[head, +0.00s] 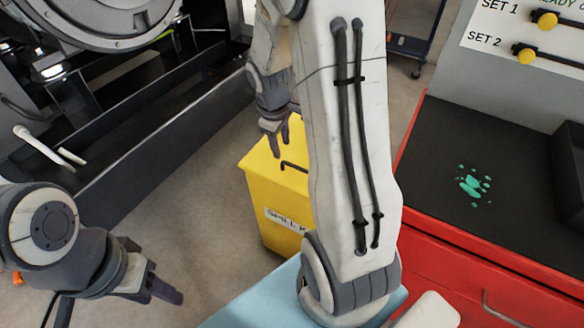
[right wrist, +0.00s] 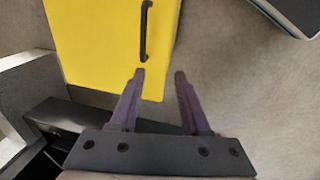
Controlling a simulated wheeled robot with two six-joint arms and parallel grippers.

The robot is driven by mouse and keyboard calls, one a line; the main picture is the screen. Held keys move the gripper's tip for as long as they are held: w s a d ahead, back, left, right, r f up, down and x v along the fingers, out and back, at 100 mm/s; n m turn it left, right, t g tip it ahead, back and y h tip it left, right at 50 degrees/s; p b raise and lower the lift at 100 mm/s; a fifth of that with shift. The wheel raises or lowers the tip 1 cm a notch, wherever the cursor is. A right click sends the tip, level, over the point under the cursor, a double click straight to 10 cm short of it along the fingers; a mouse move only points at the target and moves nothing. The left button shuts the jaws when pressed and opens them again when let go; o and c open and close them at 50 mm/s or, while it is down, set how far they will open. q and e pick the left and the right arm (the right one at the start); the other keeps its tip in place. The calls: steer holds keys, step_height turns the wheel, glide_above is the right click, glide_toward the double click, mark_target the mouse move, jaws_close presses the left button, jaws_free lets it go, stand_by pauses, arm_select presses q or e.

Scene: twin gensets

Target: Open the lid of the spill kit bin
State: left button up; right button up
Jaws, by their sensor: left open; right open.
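The yellow spill kit bin (head: 262,205) stands on the floor in the middle of the head view, partly hidden behind my right arm. Its lid (right wrist: 85,45) looks shut and carries a black bar handle (head: 294,166). The handle also shows in the right wrist view (right wrist: 144,32). My right gripper (head: 278,150) points down over the lid beside the handle, open and empty. In the right wrist view its left fingertip lines up with the handle's near end; contact cannot be told. My left gripper (head: 166,293) is open and empty at the lower left, away from the bin.
A red cabinet (head: 455,270) with a black top (head: 430,150) and a green stain (head: 472,185) stands to the right. Dark genset framing (head: 150,135) lies to the left. Grey floor (head: 195,180) is clear between the framing and the bin.

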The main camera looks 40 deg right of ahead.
glide_toward(299, 168)
steer(key=f+b, duration=0.1)
steer(key=f, duration=0.1)
steer(key=f+b, duration=0.1)
steer(key=f, duration=0.2)
steer(key=d+f+b, duration=0.1)
steer(key=f, duration=0.2)
steer(key=shift+w+d, duration=0.15)
steer(key=shift+w, duration=0.2)
jaws_close()
stand_by(0.9)
